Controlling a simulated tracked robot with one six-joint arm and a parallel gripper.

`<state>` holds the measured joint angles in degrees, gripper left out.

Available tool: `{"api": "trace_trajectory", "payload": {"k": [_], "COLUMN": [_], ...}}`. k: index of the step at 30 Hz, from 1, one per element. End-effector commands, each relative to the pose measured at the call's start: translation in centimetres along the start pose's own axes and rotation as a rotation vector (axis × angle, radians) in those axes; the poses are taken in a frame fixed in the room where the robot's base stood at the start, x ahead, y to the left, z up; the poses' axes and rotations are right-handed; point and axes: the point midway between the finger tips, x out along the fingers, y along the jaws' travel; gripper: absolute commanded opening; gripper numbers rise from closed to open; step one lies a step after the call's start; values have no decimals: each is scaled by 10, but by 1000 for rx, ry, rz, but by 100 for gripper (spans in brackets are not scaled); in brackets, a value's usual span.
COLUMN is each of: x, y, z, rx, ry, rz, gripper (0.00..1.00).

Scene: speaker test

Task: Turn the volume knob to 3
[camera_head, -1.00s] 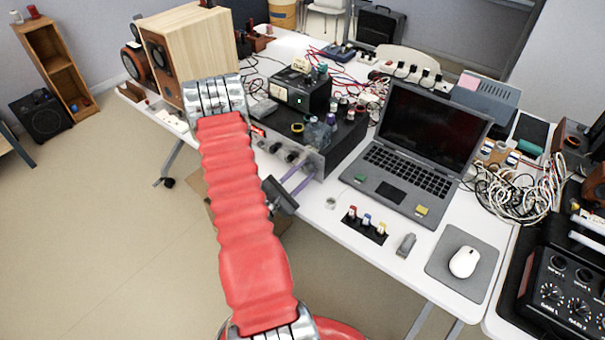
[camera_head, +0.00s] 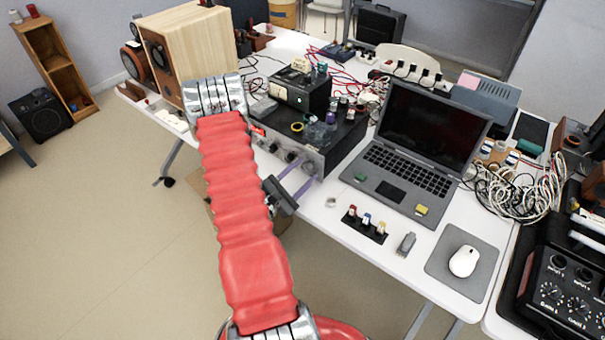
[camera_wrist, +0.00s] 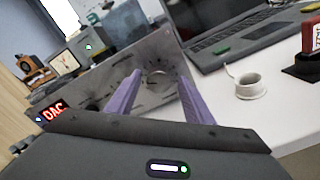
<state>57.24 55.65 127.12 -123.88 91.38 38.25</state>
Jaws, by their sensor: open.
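The amplifier (camera_head: 345,142) is a dark box with a silver front panel at the front edge of the white table. In the wrist view a round silver knob (camera_wrist: 156,77) sits on that panel, apparently the volume knob; its scale marks are too small to read. My gripper (camera_head: 309,169) is open, its two purple fingers pointing at the panel. In the wrist view my gripper (camera_wrist: 158,76) has one fingertip on each side of the knob. I cannot tell whether they touch it. In the head view the knob is mostly hidden by the fingers.
Smaller knobs (camera_head: 290,156) are left of my fingers on the panel. A black device (camera_head: 300,90) and small items sit on the amplifier. A laptop (camera_head: 415,145) stands to the right. A white ring-like piece (camera_wrist: 250,86) and coloured switches (camera_head: 366,222) lie on the table nearby.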

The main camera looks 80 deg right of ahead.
Motion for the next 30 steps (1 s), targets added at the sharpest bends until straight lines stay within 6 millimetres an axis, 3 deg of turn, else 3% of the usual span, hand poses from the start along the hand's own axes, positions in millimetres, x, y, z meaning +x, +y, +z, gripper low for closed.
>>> {"api": "trace_trajectory", "payload": {"k": [11,30], "x": [-10,-88], "y": [1,1], "z": [0,-1], "rx": [0,-1], "ry": [0,1], "rz": [2,4], "gripper": [47,47]}}
